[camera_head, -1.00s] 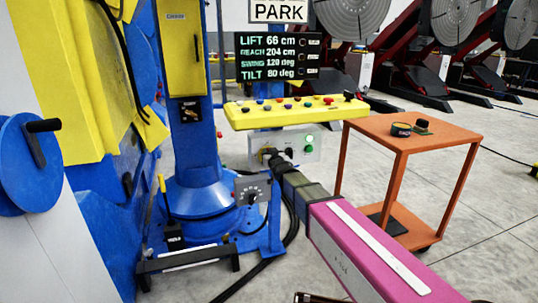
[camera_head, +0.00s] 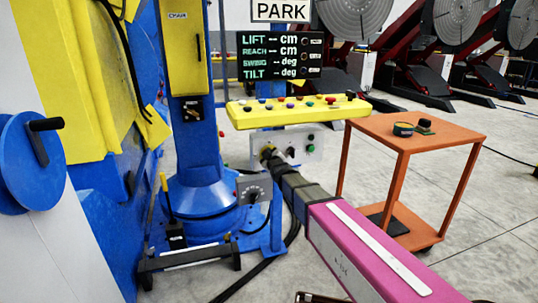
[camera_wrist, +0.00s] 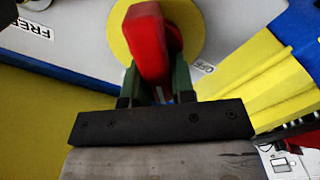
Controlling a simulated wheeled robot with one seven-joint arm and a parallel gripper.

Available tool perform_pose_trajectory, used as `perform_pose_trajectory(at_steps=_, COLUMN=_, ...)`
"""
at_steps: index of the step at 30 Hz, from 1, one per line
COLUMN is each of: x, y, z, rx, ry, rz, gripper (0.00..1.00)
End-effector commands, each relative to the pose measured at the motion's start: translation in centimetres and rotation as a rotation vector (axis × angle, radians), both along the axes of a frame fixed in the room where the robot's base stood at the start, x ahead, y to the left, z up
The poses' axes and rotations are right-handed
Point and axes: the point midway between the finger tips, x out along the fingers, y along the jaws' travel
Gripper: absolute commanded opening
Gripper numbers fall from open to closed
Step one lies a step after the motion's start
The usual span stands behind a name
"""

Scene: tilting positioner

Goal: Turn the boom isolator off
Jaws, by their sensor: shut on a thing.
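The boom isolator shows in the wrist view as a red handle (camera_wrist: 147,45) on a round yellow plate (camera_wrist: 190,25). An OFF label (camera_wrist: 203,67) is at the plate's lower right, and another label (camera_wrist: 35,28) is at the left. My gripper (camera_wrist: 157,85) is shut on the red handle, with green fingers at its two sides. In the head view my gripper (camera_head: 268,153) is at the left part of a pale box (camera_head: 314,155) under the yellow button panel (camera_head: 298,110). The handle is hidden there. The box's green lamp (camera_head: 310,148) is unlit.
A display (camera_head: 280,56) shows dashes for lift, reach, swing and tilt. An orange trolley (camera_head: 415,130) stands right of my arm. A blue column (camera_head: 195,150) with a small grey dial box (camera_head: 254,188) stands at the left. Black cables lie on the floor.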

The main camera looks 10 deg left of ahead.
Motion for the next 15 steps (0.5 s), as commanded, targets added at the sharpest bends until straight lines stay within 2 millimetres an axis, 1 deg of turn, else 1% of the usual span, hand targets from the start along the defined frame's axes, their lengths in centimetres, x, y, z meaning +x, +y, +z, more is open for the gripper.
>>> perform_pose_trajectory(at_steps=15, x=-0.35, y=0.47, z=-0.9, rx=-0.416, ry=-0.251, rz=0.001, gripper=0.0)
